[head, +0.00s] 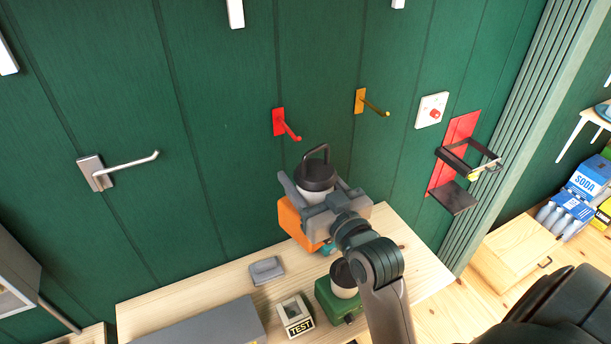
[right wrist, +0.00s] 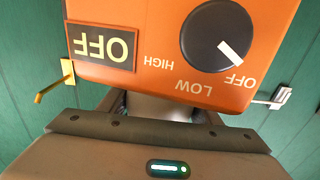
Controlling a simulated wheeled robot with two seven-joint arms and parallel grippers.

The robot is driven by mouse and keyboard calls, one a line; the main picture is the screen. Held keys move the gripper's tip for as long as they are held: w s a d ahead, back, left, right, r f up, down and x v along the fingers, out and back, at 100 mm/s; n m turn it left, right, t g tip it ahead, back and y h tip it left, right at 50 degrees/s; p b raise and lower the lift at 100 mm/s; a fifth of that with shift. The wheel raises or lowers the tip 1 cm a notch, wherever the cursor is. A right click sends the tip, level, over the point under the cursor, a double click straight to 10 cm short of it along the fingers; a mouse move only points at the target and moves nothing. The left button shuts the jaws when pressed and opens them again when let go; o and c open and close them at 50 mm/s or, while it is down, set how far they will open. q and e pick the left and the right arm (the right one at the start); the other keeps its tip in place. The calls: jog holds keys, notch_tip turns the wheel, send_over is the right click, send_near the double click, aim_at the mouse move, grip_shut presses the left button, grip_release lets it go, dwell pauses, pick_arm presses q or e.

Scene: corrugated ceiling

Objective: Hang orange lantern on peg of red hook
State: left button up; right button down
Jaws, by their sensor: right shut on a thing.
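The orange lantern (head: 294,222) has a black top with a dark loop handle (head: 317,153) and a white middle. My right gripper (head: 322,197) is shut on it and holds it upright, close to the green wall above the shelf. In the right wrist view the lantern (right wrist: 170,75) shows a black dial and an "OFF" label. The red hook (head: 279,122) is on the wall, its peg (head: 292,132) sticking out. In the head view the lantern's handle appears just below and right of that peg, apart from it. My left gripper is not in view.
A yellow hook (head: 361,101) and a silver hook (head: 97,172) flank the red one. A red bracket (head: 460,127) with black holders is at the right. On the wooden shelf (head: 195,286) are a green lantern (head: 335,303), a TEST box (head: 294,314) and a grey item (head: 266,270).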

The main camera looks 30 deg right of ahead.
send_near(279, 146)
jog(key=shift+w+r, duration=0.25)
jog(key=shift+w, duration=0.95)
jog(key=shift+w+r, duration=0.25)
jog(key=shift+w, duration=0.95)
jog(key=shift+w+f, duration=0.45)
jog(key=shift+w, duration=0.1)
jog(key=shift+w+f, duration=0.1)
jog(key=c, duration=0.5)
grip_release()
jog(key=shift+f, duration=0.2)
